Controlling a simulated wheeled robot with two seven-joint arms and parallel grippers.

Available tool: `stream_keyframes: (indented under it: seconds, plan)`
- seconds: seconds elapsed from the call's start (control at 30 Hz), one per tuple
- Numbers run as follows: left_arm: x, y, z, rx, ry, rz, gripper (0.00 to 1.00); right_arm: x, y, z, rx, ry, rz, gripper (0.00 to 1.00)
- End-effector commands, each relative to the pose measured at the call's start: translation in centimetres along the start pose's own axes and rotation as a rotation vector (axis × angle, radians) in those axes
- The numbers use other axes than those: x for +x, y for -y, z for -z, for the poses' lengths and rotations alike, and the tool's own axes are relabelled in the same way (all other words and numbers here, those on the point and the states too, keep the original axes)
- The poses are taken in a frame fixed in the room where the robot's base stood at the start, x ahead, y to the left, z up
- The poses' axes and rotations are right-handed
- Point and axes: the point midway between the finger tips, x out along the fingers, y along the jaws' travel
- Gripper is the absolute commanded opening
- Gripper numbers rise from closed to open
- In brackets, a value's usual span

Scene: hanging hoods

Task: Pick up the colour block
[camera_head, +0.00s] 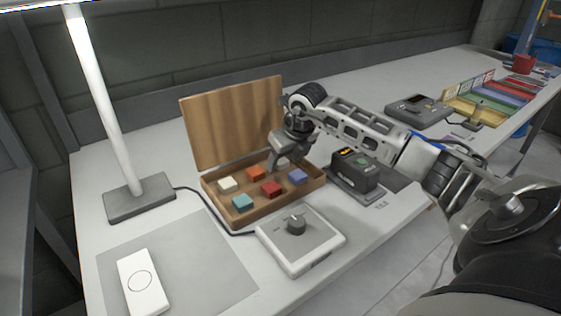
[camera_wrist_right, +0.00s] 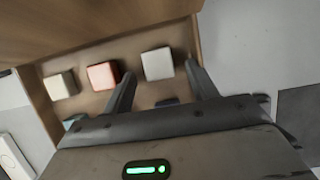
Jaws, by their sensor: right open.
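An open wooden box (camera_head: 238,222) holds several colour blocks in two rows. In the head view I see a cream block (camera_head: 228,184), an orange block (camera_head: 255,173), a teal block (camera_head: 242,202), a red block (camera_head: 271,188) and a purple block (camera_head: 297,176). My right gripper (camera_head: 282,163) is open, pointing down at the box's back right. In the wrist view a pale grey-white block (camera_wrist_right: 157,64) appears between its fingers; its depth relative to the fingertips is unclear. My left gripper is not in view.
The raised wooden lid (camera_head: 230,120) stands behind the blocks, close to my right gripper. A lamp (camera_head: 140,198) is at left, a white dial box (camera_head: 300,245) in front, and a dark device (camera_head: 355,170) at right. A white switch (camera_head: 141,282) lies on a grey mat (camera_head: 200,265).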

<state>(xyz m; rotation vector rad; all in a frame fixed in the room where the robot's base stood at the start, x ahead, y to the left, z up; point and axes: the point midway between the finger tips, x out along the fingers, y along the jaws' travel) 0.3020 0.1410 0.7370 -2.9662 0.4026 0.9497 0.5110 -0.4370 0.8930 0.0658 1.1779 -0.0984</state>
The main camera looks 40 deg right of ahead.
Motion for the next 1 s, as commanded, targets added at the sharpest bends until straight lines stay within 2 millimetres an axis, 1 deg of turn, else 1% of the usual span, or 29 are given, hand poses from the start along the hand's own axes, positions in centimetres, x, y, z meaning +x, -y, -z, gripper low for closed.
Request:
stream_keyframes:
  seconds: [0.1,0.27,0.3,0.37,0.4,0.43,0.47,0.8,0.87,1.0]
  plan:
    - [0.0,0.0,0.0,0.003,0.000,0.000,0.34,0.4,0.0,0.0,-0.001,0.001,-0.001,0.58]
    - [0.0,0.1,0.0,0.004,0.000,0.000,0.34,0.4,0.0,0.0,-0.001,0.001,0.000,0.58]
    - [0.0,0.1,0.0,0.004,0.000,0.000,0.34,0.4,0.0,0.0,-0.001,0.001,0.000,0.47]
    - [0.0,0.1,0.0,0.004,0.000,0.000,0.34,0.4,0.0,0.0,-0.001,0.001,0.000,0.30]
    - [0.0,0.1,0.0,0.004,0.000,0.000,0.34,0.4,0.0,0.0,-0.001,0.001,0.000,0.19]
    - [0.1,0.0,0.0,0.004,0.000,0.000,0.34,0.3,0.0,0.0,-0.001,0.001,0.000,0.11]
    - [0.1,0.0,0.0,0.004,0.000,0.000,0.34,0.3,0.0,0.0,-0.001,0.001,0.000,0.09]
    - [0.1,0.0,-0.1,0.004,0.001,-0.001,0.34,0.1,0.0,-0.1,-0.001,0.002,0.000,0.09]
    - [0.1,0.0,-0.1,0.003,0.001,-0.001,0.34,-0.1,0.0,-0.3,-0.001,0.003,0.001,0.09]
    - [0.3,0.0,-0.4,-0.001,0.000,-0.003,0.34,-1.5,0.0,-0.9,0.000,0.006,0.000,0.09]
